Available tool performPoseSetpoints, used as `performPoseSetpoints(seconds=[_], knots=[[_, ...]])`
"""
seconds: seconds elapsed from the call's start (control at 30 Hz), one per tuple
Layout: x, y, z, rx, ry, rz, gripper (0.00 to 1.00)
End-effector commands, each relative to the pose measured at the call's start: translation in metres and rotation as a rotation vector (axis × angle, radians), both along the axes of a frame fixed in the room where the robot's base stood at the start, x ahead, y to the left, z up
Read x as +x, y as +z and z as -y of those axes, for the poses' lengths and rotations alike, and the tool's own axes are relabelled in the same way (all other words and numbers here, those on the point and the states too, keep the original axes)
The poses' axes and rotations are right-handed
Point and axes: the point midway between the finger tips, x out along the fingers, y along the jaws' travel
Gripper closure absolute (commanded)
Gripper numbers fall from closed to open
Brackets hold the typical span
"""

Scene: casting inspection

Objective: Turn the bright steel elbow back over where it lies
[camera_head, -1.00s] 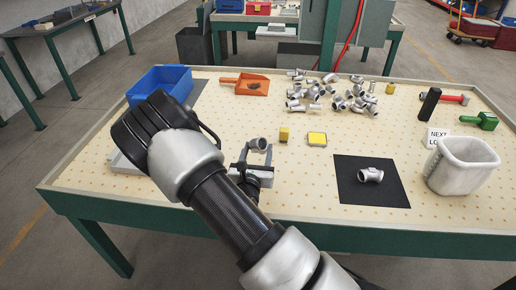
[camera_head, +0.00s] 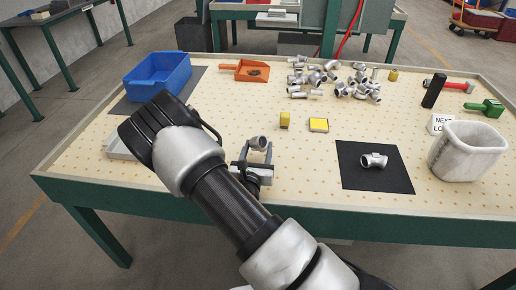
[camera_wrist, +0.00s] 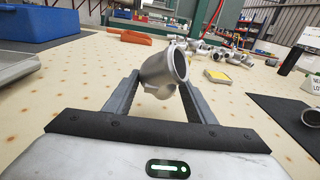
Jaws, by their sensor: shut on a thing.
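The bright steel elbow (camera_wrist: 160,70) is held between the fingertips of my gripper (camera_wrist: 158,88) in the wrist view, tilted, with one round open end facing up and right. In the head view the elbow (camera_head: 258,143) shows at the tips of my gripper (camera_head: 257,152), over the left middle of the pegboard-like table. The fingers are shut on it. Whether its lower end touches the table I cannot tell.
A black mat (camera_head: 350,178) with another grey fitting (camera_head: 374,160) lies right, beside a white bin (camera_head: 467,150). A blue bin (camera_head: 158,75), an orange scoop (camera_head: 252,71), a pile of fittings (camera_head: 345,82), a yellow block (camera_head: 285,119) and a yellow-topped pad (camera_head: 319,125) stand further back.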

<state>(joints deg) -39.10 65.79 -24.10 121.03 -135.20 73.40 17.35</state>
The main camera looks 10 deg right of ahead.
Motion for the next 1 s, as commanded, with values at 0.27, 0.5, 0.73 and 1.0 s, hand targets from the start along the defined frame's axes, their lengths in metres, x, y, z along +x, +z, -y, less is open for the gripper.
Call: performPoseSetpoints(seconds=[0.27,0.5,0.73,1.0], knots=[[0.0,0.0,0.0,-0.001,0.0,0.004,0.96],[0.0,-0.005,0.0,-0.001,0.0,0.003,0.96],[0.0,-0.009,0.0,-0.001,0.0,0.003,0.96],[0.0,-0.015,0.0,-0.001,0.0,0.003,0.96]])
